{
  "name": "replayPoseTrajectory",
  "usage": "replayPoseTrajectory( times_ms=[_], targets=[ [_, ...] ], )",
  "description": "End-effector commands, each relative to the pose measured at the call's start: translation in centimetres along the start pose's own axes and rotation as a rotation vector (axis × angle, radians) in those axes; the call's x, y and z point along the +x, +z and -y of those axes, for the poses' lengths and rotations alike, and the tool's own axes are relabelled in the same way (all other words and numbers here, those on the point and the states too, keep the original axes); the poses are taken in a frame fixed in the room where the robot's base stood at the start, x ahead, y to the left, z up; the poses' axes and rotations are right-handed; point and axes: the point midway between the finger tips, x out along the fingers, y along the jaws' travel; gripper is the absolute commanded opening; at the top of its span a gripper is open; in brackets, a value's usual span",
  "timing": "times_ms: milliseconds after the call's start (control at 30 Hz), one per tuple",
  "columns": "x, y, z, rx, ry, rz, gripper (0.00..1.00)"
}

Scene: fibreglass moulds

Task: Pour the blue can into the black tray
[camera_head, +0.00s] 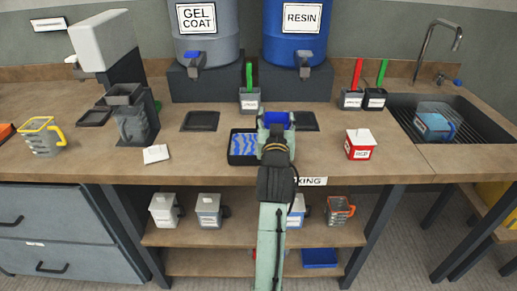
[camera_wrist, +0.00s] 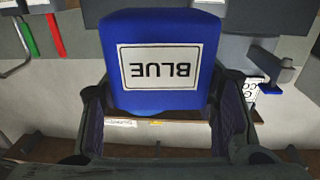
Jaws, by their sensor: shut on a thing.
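My gripper (camera_head: 277,135) is shut on the blue can (camera_wrist: 160,66), whose white label reads BLUE upside down in the wrist view. In the head view the can (camera_head: 279,118) is partly hidden by my gripper, at the right edge of the black tray (camera_head: 240,163). The tray lies on the bench and shows wavy blue streaks inside. Its right side is hidden by my gripper. I cannot tell whether anything is flowing from the can.
Tall drums marked GEL COAT (camera_head: 206,45) and RESIN (camera_head: 292,50) stand behind. A grey pot with a green handle (camera_head: 249,100) stands close behind the can. A sink (camera_head: 455,145) is at the right.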

Motion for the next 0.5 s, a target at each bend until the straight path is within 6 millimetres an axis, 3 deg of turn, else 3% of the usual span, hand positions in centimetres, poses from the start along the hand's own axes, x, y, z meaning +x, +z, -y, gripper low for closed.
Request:
replayPoseTrajectory(
  times_ms=[267, 500],
  targets=[
    [0.0, -0.2, 0.0, -0.002, 0.0, -0.002, 0.2],
    [0.0, -2.4, 0.0, -0.002, 0.0, -0.004, 0.2]
  ],
)
